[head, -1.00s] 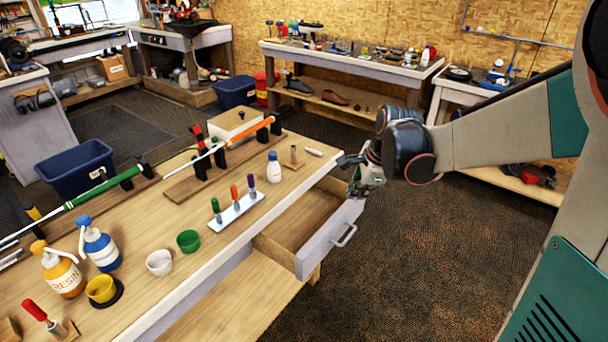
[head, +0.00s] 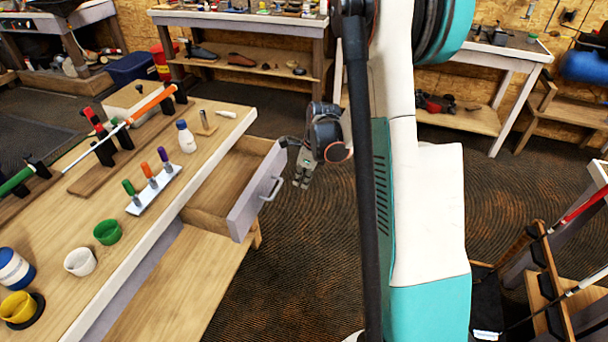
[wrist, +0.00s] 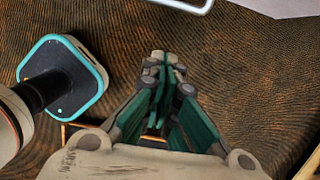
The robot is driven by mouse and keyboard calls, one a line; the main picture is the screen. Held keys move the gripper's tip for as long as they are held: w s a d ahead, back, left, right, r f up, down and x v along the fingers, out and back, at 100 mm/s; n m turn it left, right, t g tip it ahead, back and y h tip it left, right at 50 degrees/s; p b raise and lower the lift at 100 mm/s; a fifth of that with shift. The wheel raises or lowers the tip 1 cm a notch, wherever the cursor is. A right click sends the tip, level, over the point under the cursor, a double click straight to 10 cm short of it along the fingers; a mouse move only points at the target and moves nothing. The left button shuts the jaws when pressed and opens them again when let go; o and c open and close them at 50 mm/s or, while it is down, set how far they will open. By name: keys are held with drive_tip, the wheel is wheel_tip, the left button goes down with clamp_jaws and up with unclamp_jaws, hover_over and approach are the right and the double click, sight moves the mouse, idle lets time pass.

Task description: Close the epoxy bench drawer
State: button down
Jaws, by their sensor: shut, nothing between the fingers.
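The epoxy bench drawer (head: 243,203) is pulled out from the wooden bench (head: 85,262) in the head view. It looks empty inside, and its grey front carries a metal handle (head: 271,188). My gripper (head: 300,182) is just to the right of the drawer front, apart from the handle in the picture. In the wrist view my gripper (wrist: 164,62) points over the carpet with its fingers together and nothing between them. A light metal bar that looks like the handle (wrist: 185,4) shows at the top edge of the wrist view.
A rack of golf clubs (head: 540,262) stands at the right. The carpet (head: 300,265) before the drawer is clear.

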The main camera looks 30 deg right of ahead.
drive_tip(key=w+a+f+b, duration=0.2)
drive_tip(key=w+a+f, duration=0.1)
drive_tip(key=f, duration=0.1)
drive_tip(key=shift+w, duration=0.35)
drive_tip(key=shift+f, duration=0.1)
hover_over(236, 186)
idle(0.5)
drive_tip(key=shift+w, duration=0.1)
drive_tip(key=shift+d, duration=0.1)
